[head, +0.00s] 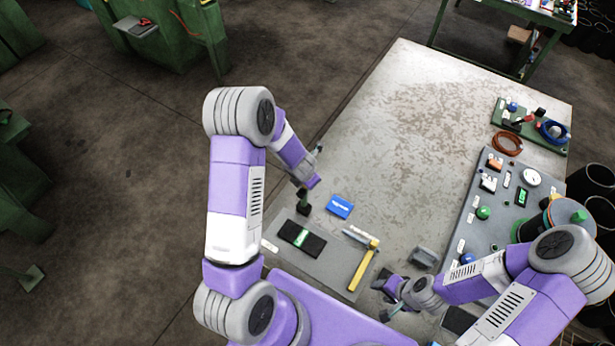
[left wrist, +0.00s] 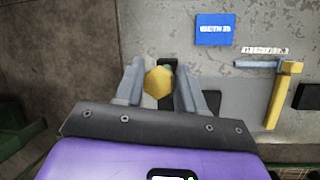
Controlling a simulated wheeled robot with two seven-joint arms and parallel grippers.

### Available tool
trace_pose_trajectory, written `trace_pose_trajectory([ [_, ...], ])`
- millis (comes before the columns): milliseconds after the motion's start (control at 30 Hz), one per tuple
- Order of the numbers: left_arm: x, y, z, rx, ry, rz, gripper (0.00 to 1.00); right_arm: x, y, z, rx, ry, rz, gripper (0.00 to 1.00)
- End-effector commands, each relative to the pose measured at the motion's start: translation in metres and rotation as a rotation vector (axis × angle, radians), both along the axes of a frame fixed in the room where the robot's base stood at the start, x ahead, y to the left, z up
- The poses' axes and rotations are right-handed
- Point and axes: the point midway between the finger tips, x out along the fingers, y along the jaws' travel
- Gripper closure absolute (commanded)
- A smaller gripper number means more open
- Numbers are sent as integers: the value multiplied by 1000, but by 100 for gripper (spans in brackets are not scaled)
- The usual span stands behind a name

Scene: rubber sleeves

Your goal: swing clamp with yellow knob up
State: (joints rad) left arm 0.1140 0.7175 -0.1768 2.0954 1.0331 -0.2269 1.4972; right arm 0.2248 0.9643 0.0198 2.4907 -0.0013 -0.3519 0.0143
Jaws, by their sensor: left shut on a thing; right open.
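The yellow knob (left wrist: 158,84) shows in the left wrist view as a six-sided end between the two fingers of my left gripper (left wrist: 160,88). The gripper is shut on it. A dark part of the clamp shows just behind the knob. In the head view, my left gripper (head: 306,190) is at the table's left edge, above the dark clamp (head: 303,209). The knob is hidden there, and I cannot tell the clamp arm's angle. My right gripper (head: 384,299) is open and empty low over the table's near side.
A blue packet (head: 339,207) lies close right of my left gripper. A grey panel (head: 510,205) with gauge and knobs stands right. The table's far middle is clear.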

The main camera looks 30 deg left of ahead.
Motion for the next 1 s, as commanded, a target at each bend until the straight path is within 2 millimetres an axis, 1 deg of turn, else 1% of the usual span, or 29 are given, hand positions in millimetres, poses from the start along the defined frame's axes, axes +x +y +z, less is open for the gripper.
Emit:
trace_pose_trajectory([
  [33, 6, 3, 2, 10, -13, 0, 100, 0, 0, 0, 0, 0, 0, 54],
  [133, 6, 3, 2, 10, -13, 0, 100, 0, 0, -1, 0, 0, 0, 54],
  [167, 6, 3, 2, 10, -13, 0, 60, 0, 0, -1, 0, 0, 0, 54],
  [200, 6, 3, 2, 8, -14, 1, 54, 0, 0, -1, 0, 0, 0, 54],
  [300, 5, 2, 2, 7, -12, 0, 40, 0, 0, 0, 0, 0, 0, 54],
  [567, 3, 1, 1, 3, -8, 0, 40, 0, 0, 0, 0, 0, 0, 54],
  [667, 2, 1, 6, 4, -8, 0, 40, 0, 0, 0, 0, 0, 0, 54],
  [1000, -13, -4, 52, 3, -13, -3, 40, 0, 0, 2, 0, 0, 0, 54],
])
